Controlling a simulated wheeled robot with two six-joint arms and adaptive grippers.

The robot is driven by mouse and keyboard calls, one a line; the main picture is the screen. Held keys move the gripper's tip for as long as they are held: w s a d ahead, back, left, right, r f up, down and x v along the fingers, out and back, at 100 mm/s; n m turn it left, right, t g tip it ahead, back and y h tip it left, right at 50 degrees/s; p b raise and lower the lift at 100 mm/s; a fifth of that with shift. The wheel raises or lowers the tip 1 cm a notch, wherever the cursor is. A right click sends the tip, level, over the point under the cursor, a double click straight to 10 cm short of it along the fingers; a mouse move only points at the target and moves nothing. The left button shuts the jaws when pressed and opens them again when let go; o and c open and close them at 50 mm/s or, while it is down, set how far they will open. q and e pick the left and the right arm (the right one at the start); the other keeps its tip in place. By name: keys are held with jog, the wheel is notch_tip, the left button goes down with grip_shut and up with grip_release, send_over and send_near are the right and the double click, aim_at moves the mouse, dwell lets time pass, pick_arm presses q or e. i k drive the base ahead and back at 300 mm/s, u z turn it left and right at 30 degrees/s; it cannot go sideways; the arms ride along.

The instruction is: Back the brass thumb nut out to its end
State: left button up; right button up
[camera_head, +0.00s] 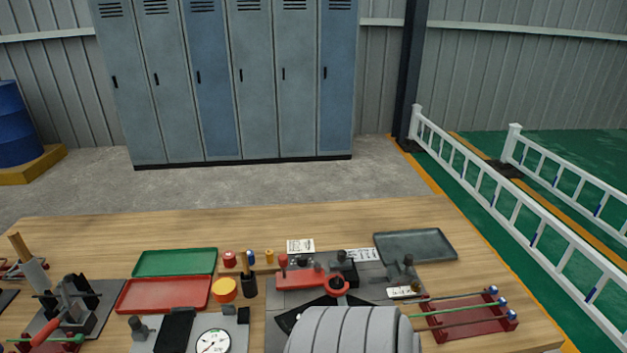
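I cannot pick out the brass thumb nut with certainty; it is too small or hidden. A dark fixture plate (290,298) at the middle of the bench carries a red lever clamp (300,277) with a red ring (336,285) and several black knobs. To its right, a dark red stand (470,318) holds long thin rods with blue ends. A large grey ribbed form at the bottom centre covers the front of the fixture plate.
The wooden bench (180,225) has clear room along its back. A green tray (175,262), a red tray (163,294) and a grey tray (415,245) lie on it. A dial gauge (213,342) is at the front. Clamps (75,300) stand at the left.

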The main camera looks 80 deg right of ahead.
aim_at(417, 289)
jog(key=u, duration=0.85)
jog(key=k, duration=2.6)
jog(key=z, duration=0.9)
